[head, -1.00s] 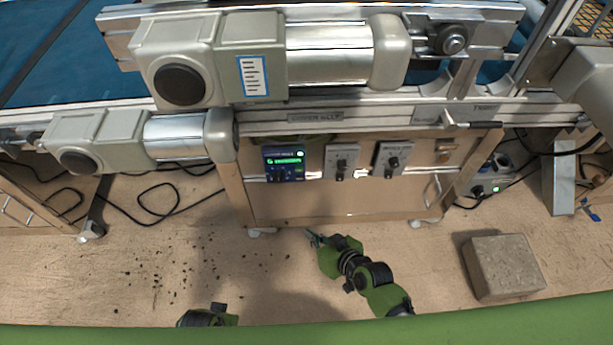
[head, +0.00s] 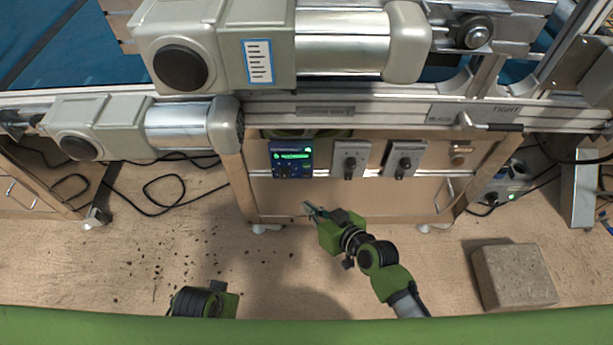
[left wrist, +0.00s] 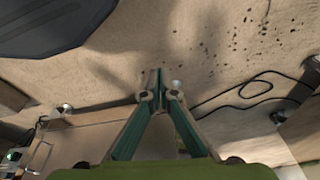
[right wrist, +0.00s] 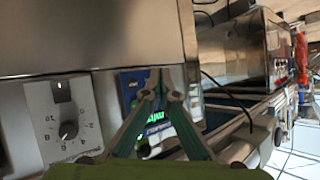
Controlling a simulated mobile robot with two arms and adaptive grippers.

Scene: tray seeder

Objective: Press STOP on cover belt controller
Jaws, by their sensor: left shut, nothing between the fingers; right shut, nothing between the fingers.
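A blue controller box with a lit green display (head: 291,158) is on the wooden cabinet front below the conveyor. Right of it are two grey boxes with black knobs, a middle one (head: 350,160) and a right one (head: 404,160). I cannot read which label names the cover belt. My right gripper (head: 306,206) is shut and empty, below the blue box in the head view. In the right wrist view, its fingertips (right wrist: 160,94) overlap the blue box (right wrist: 133,84), partly hiding it; a grey knob box (right wrist: 62,118) is at left. My left gripper (left wrist: 158,94) is shut and empty, pointing over the floor.
A lever handle (head: 490,126) sticks out at the right. A tan block (head: 513,275) lies on the floor at right. Black cables (head: 160,207) and dark crumbs lie on the floor at left.

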